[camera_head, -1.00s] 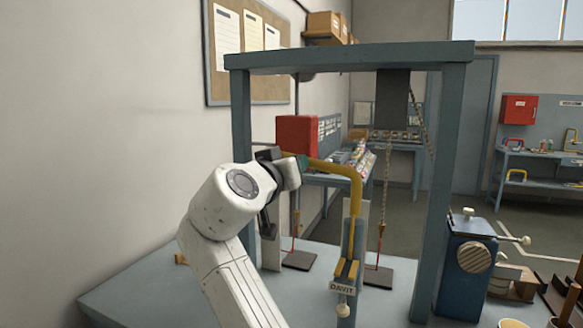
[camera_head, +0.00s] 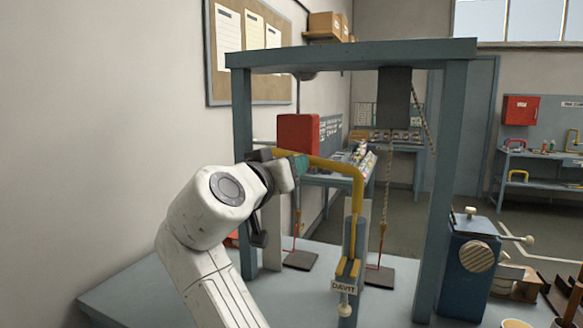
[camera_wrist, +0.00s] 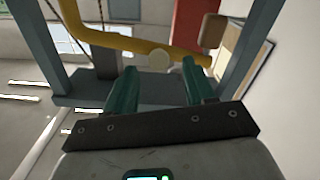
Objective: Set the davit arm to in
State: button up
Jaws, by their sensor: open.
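The davit arm (camera_head: 335,164) is a bent yellow tube on a post behind a plate marked DAVIT (camera_head: 344,287). From its bend it reaches left to my gripper (camera_head: 300,166), whose teal fingertip shows against the tube. In the wrist view the yellow tube (camera_wrist: 120,42) crosses beyond my open fingers (camera_wrist: 160,85). A pale round knob (camera_wrist: 158,61) on or near the tube shows between the fingertips. No hold on the tube shows. The far finger is mostly hidden in the head view.
A blue-grey frame (camera_head: 452,180) stands around the davit on the bench (camera_head: 130,295). A chain (camera_head: 388,185) hangs inside it. A red box (camera_head: 297,135) shows behind my gripper. A blue winch-like box (camera_head: 470,265) stands right of the frame.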

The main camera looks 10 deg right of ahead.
jog(key=b+v, duration=0.1)
jog(key=v, duration=0.6)
jog(key=shift+s+a+f, duration=0.1)
jog(key=shift+a, duration=0.05)
